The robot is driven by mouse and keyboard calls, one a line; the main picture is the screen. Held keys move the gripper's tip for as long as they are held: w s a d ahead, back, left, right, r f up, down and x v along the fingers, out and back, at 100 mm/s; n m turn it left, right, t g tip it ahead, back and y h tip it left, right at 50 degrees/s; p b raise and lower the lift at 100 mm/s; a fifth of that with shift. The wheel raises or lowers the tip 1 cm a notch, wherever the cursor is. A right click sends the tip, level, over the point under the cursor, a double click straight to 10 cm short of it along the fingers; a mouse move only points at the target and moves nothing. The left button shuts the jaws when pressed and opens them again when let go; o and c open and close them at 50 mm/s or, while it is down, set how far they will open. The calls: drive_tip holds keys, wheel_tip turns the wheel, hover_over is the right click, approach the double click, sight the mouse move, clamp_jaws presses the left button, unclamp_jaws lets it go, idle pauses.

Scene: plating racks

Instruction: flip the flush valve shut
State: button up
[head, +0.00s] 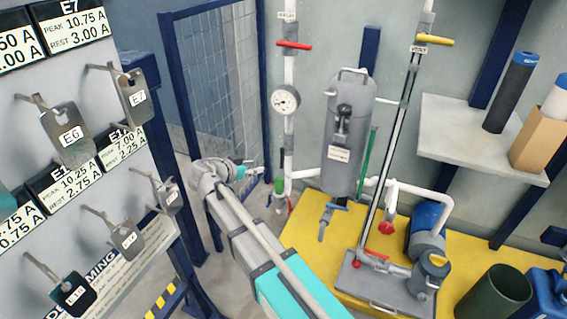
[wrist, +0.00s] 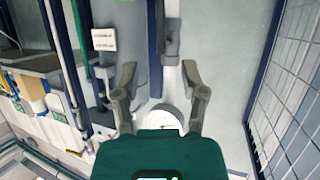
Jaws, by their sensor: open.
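Several coloured valve handles show in the head view; no label readable to me marks the flush valve. A red lever (head: 293,44) lies crosswise on the left white pipe, and a yellow lever (head: 435,41) lies crosswise on the right pipe. A blue lever (head: 337,207) sits under the grey tank (head: 348,130). A small green fitting (head: 280,186) is low on the left pipe. My gripper (head: 257,171) is left of that pipe, below the gauge (head: 286,99). In the wrist view my gripper (wrist: 160,70) is open and empty, with the gauge (wrist: 165,117) beyond it.
A board with hanging tags (head: 70,132) stands at the left, with a blue mesh panel (head: 215,85) behind. A yellow platform (head: 310,230) carries the pump (head: 428,222). A shelf (head: 470,135) with rolls is at the right.

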sight(281, 162)
drive_tip(key=b+x, duration=0.5)
drive_tip(key=x, duration=0.8)
drive_tip(key=shift+w+d+f, duration=0.1)
drive_tip(key=shift+w+f, duration=0.1)
drive_tip(key=shift+w, duration=0.1)
